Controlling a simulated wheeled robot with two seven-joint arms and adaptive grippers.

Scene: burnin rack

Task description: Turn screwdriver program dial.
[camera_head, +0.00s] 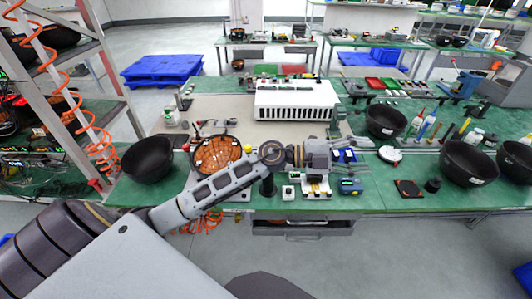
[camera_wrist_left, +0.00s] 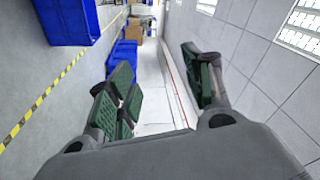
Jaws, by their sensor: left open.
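I cannot make out a marked screwdriver program dial. A small white box (camera_head: 288,192) with a dark round spot stands at the bench's front edge. A small blue-grey unit (camera_head: 350,187) sits to its right. My left arm reaches in from the left across the bench front. My left gripper (camera_head: 318,155) is above the bench, behind these two and apart from them as far as I can tell. In the left wrist view its green-padded fingers (camera_wrist_left: 165,95) are spread wide with nothing between them. My right gripper is not seen.
The green bench (camera_head: 375,200) holds black bowls (camera_head: 147,160), a round tray of brown parts (camera_head: 216,153) and a white slotted rack (camera_head: 295,100). A metal shelf frame (camera_head: 105,70) with orange coiled hoses stands at left. Blue pallets (camera_head: 162,68) lie on the floor behind.

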